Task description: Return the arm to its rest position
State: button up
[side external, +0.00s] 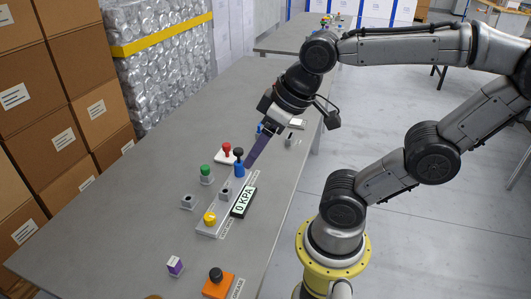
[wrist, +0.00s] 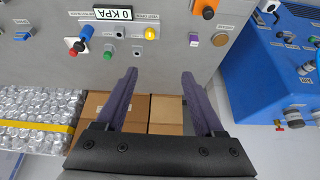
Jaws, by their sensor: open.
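My gripper (side external: 250,162) is over the grey table in the side view, its purple fingers angled down. In the wrist view my gripper (wrist: 160,74) has its two fingers spread apart with nothing between them. The pressure display (side external: 243,202) reads "0 KPA" and also shows in the wrist view (wrist: 113,13). My arm is bent and reaches over the table from the right.
On the table (side external: 120,240) are a green button (side external: 206,170), a red knob (side external: 226,150), a yellow button (side external: 210,218), a purple block (side external: 175,266) and an orange box with a black knob (side external: 217,283). Stacked cartons (side external: 70,120) stand behind. A blue cabinet (wrist: 260,90) shows in the wrist view.

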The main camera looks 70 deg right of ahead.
jog(key=shift+s+a+f, duration=0.25)
jog(key=shift+s+f, duration=0.3)
jog(key=shift+s, duration=0.2)
jog(key=shift+o, duration=0.2)
dwell(1.5)
